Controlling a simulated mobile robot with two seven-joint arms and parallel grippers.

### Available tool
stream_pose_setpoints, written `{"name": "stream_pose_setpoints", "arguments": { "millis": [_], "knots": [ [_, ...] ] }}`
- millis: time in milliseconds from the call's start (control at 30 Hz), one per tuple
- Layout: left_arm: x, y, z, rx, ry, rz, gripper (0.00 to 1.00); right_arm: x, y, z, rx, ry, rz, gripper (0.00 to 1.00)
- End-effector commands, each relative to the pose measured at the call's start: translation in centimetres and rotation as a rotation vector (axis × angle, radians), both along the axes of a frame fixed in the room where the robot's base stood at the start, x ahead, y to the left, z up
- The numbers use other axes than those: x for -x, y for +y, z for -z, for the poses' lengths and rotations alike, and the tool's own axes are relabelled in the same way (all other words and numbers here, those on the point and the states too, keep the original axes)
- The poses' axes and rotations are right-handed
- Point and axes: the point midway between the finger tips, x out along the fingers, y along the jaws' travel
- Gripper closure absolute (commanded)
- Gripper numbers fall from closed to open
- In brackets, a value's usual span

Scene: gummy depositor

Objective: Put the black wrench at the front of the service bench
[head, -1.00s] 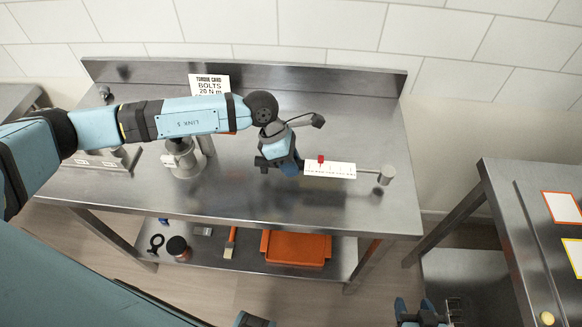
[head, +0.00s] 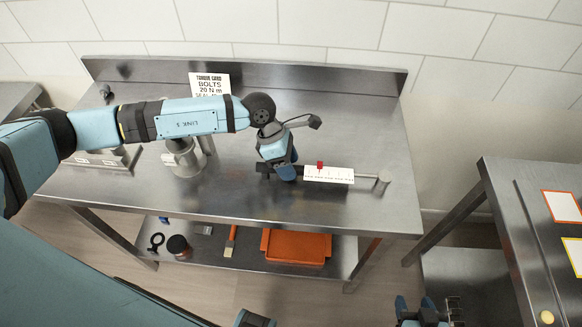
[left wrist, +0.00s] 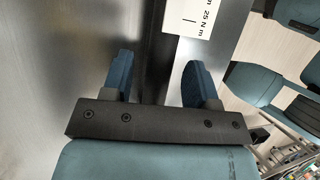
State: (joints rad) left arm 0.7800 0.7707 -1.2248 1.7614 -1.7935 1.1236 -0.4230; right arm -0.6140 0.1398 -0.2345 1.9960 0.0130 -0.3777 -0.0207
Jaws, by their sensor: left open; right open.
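The black wrench has a dark bar (left wrist: 158,50), a white scale plate (head: 329,175) with a red marker, and a grey cylindrical end (head: 382,181). It lies roughly lengthwise on the steel service bench (head: 240,200), right of centre and nearer the front edge than the back. My left gripper (head: 283,174) is at the wrench's left part and partly hides it. In the left wrist view my open left gripper (left wrist: 160,78) has one finger on each side of the dark bar, with gaps visible. My right gripper (head: 418,308) is open and empty at the bottom, away from the bench.
A torque card (head: 210,84) stands at the back of the bench. A grey fixture (head: 184,158) stands left of my left gripper. The lower shelf holds an orange bin (head: 297,248), a brush (head: 230,242) and a jar (head: 178,247). The bench's front right surface is clear.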

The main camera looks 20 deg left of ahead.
Motion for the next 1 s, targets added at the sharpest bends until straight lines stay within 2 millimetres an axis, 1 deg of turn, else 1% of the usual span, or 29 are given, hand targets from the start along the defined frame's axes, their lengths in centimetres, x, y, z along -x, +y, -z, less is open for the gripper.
{"name": "stream_pose_setpoints", "arguments": {
  "millis": [33,300,400,500,667,1000],
  "knots": [
    [-0.1,0.5,-0.7,-0.001,-0.005,-0.001,0.46,0.0,0.0,0.4,0.0,0.0,0.0,0.46],
    [-0.5,3.1,-5.9,0.0,-0.004,-0.001,0.46,0.1,0.0,1.7,0.002,0.004,0.001,0.46],
    [-0.6,3.8,-7.4,0.0,-0.004,-0.001,0.46,0.1,0.0,2.1,0.002,0.005,0.001,0.46],
    [-0.6,4.3,-8.4,-0.001,-0.003,-0.001,0.46,0.1,0.0,2.2,0.001,0.005,0.0,0.46],
    [-0.6,4.6,-9.2,0.0,-0.001,0.0,0.46,0.1,0.0,2.3,0.001,0.005,0.0,0.46],
    [-0.6,4.6,-9.2,0.0,-0.001,0.0,0.46,0.0,0.0,2.0,-0.001,0.0,0.001,0.46]
  ]
}}
